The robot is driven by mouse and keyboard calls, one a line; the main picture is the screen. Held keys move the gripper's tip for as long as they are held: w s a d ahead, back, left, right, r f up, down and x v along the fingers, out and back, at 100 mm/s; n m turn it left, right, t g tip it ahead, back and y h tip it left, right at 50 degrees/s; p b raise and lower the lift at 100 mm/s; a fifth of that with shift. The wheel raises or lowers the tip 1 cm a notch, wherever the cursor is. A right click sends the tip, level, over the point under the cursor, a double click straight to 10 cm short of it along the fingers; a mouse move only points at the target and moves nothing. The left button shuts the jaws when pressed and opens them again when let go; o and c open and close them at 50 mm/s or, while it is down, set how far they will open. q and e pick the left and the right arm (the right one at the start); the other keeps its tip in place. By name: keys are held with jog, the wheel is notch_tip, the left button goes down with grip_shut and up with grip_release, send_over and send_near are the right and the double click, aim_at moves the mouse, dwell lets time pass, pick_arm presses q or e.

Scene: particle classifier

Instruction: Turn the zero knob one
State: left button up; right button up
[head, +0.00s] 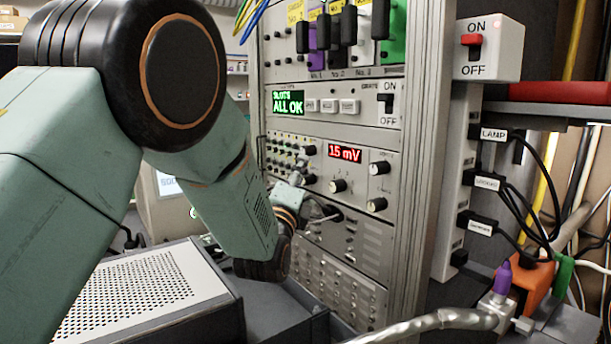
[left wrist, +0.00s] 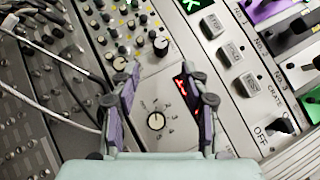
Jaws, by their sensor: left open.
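A module with a red display (head: 345,153) reading 15 mV sits in the rack, with a black knob (head: 338,186) below the display. Two more black knobs, an upper one (head: 379,168) and a lower one (head: 376,205), are to its right. I cannot read which is labelled zero. My left gripper (head: 312,188) is at the panel, left of the first knob. In the left wrist view my left gripper (left wrist: 160,72) is open and empty. A round knob with a white pointer (left wrist: 156,121) shows between its fingers, and the red display (left wrist: 183,86) is partly hidden by the right finger.
Above is a crate module with a green ALL OK screen (head: 288,102) and an ON/OFF switch (head: 387,103). Small knobs and cables (left wrist: 60,60) crowd the panel beside the fingers. A lamp switch box (head: 488,47) and labelled plugs are at the right. A grey perforated box (head: 130,295) stands in front.

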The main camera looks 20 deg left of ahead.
aim_at(305, 153)
pick_arm(q)
jog(key=x, duration=0.6)
jog(key=shift+w+a+r+b, duration=0.15)
jog(key=shift+a+r+b, duration=0.05)
jog(key=shift+r+b, duration=0.15)
jog(key=shift+w+f, duration=0.1)
jog(key=shift+w, duration=0.55)
jog(key=shift+s, duration=0.25)
jog(key=shift+c, duration=0.4)
jog(key=shift+w, duration=0.15)
grip_shut()
